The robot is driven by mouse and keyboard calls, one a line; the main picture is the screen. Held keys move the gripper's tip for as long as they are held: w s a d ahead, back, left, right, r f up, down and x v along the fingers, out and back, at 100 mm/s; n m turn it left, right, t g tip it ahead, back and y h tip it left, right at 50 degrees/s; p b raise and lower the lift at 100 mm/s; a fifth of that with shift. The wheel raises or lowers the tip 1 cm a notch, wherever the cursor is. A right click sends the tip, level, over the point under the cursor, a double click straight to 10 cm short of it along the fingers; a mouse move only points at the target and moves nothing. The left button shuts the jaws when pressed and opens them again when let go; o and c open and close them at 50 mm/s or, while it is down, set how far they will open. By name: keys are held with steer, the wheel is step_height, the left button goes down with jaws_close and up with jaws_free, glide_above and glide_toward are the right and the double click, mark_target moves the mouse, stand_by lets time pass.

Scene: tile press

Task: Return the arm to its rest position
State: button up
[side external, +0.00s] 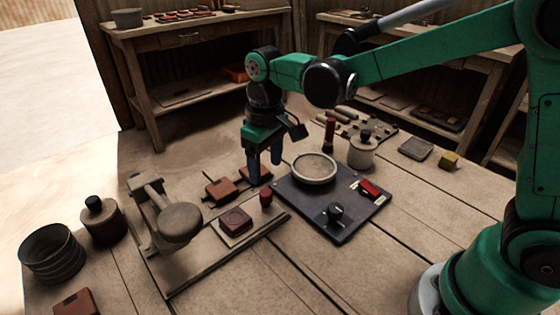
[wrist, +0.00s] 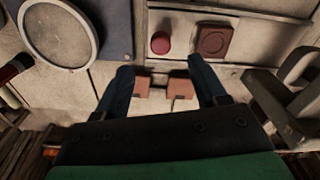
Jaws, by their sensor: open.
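My gripper (side external: 264,165) hangs from the green arm, pointing down above the wooden table (side external: 300,262). Its two blue fingers are apart. In the wrist view the open fingers (wrist: 162,88) frame two small reddish-brown tiles (wrist: 180,89) on the table beyond them, with nothing seen held between the fingers. In the side view one brown tile (side external: 221,189) lies left of the fingers, and another (side external: 258,175) is partly hidden behind them.
A dark plate (side external: 340,228) with a round dish (side external: 314,168) stands right of my gripper. A press with a round-headed lever (side external: 180,222) stands left, beside a brown tile (side external: 235,221) and red knob (side external: 266,197). Lidded jars and a ribbed pot (side external: 52,254) stand around.

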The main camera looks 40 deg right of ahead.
steer(key=s+d+r+m+t, duration=0.2)
steer(key=s+d+r+t, duration=0.2)
steer(key=s+d+t, duration=0.3)
steer(key=shift+s+m, duration=0.4)
steer(key=shift+s, duration=0.65)
